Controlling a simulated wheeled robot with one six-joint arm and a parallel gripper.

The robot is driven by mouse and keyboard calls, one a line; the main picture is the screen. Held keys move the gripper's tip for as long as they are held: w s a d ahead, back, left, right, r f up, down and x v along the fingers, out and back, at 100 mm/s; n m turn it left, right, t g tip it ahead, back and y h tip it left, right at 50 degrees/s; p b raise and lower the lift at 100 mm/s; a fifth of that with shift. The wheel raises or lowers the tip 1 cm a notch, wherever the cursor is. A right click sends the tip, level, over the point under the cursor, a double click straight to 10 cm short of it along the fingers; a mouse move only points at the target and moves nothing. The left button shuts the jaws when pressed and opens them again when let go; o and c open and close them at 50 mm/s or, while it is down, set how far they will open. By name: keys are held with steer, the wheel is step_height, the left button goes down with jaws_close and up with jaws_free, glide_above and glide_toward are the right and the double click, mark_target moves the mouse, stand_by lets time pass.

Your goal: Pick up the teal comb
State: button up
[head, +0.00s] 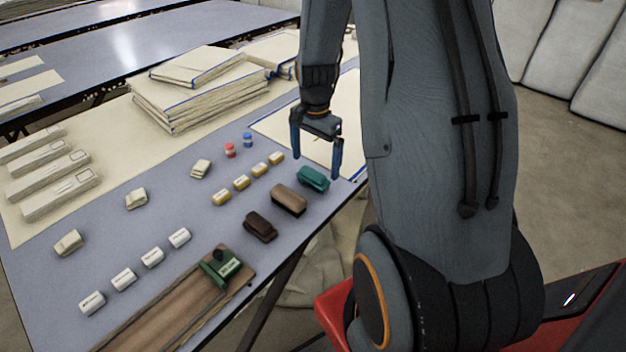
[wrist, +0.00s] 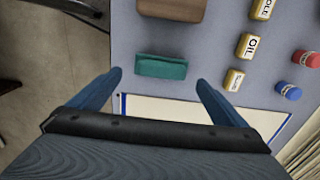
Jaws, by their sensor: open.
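The teal comb (head: 314,179) lies on the table near its right edge in the head view, just beyond a brown block. My gripper (head: 317,160) is open and empty above the table, close to the comb. In the wrist view the comb (wrist: 162,67) lies crosswise ahead of my open gripper (wrist: 160,82), roughly midway between the two blue fingertips and apart from both. The comb's whole top shows there.
A brown block (head: 289,200) and a darker one (head: 261,226) sit beside the comb. Several yellow-and-white labelled pieces (head: 241,181) stand to the left. A blue-edged cloth (head: 290,125) lies flat behind. Folded cloths (head: 195,95) are stacked farther back. The table edge is close on the right.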

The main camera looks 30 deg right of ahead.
mark_target(313, 172)
steer(key=shift+s+a+f+p, duration=0.1)
steer(key=shift+a+f+p, duration=0.1)
steer(key=shift+f, duration=0.75)
steer(key=shift+w+a+f+p, duration=0.1)
steer(key=shift+f+p, duration=0.15)
steer(key=shift+f, duration=0.7)
steer(key=shift+s+a+f+p, duration=0.1)
steer(key=shift+f+p, duration=0.1)
steer(key=shift+f, duration=0.75)
steer(key=c, duration=1.1)
steer(key=shift+r, duration=0.1)
step_height(313, 172, up, 10)
steer(key=shift+f+b, duration=0.1)
steer(key=shift+b, duration=0.6)
